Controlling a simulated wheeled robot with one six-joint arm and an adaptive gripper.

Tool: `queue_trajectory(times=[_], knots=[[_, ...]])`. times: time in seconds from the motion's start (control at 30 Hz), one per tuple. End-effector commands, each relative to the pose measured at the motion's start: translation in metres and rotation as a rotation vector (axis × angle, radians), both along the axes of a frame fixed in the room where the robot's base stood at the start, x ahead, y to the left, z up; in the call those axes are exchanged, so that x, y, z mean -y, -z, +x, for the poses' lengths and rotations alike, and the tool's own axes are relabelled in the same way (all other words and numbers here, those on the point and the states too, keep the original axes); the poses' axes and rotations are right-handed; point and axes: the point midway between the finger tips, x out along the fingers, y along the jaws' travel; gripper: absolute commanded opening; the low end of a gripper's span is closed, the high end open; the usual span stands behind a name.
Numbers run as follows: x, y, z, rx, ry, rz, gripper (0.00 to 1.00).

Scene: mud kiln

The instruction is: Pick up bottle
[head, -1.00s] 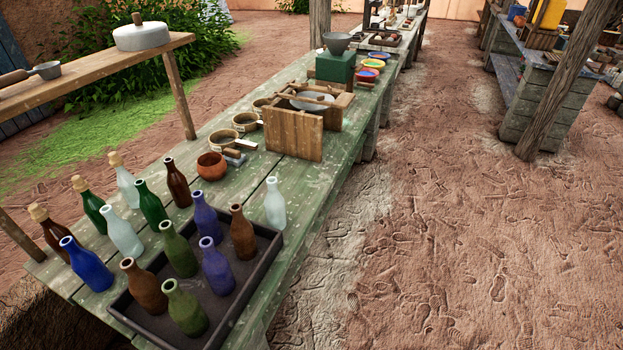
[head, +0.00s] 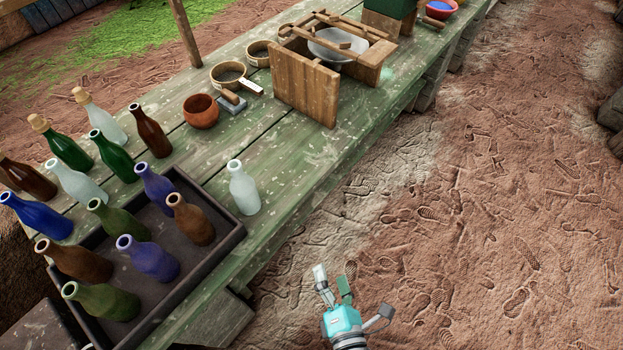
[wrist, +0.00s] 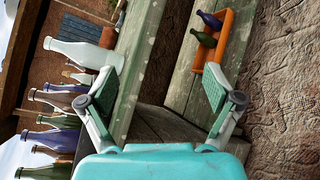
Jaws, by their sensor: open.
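Several bottles stand on the green plank table in the head view. A pale clear bottle (head: 243,187) stands alone beside the dark tray's right corner. In the tray are brown (head: 191,219), blue (head: 148,258) and green (head: 102,301) bottles. More stand behind it, including a dark green one (head: 112,155) and corked ones (head: 60,143). Which bottle is meant cannot be told. My gripper (head: 333,281) is open and empty, off the table's front edge, right of the bottles. In the wrist view, a pale bottle (wrist: 80,52) appears sideways, beyond the left finger of my gripper (wrist: 160,88).
The dark tray (head: 195,284) sits at the near end of the table (head: 290,180). The wrist view shows an orange tray (wrist: 228,25) with two bottles. The ground at right is clear.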

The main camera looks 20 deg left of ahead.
Motion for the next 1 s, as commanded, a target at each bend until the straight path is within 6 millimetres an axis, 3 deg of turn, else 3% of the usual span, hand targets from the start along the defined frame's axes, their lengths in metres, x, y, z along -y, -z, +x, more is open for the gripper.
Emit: queue_trajectory(times=[0.03,0.2,0.3,0.4,0.63,1.0], knots=[[-0.027,-0.007,0.010,0.081,-0.046,-0.093,0.90],[-0.106,-0.032,0.027,0.365,-0.145,-0.434,0.90],[-0.143,-0.049,0.029,0.500,-0.169,-0.582,0.90],[-0.167,-0.061,0.029,0.588,-0.176,-0.680,0.90],[-0.190,-0.072,0.031,0.665,-0.177,-0.767,0.90],[-0.215,-0.072,0.071,0.665,-0.177,-0.769,0.90]])
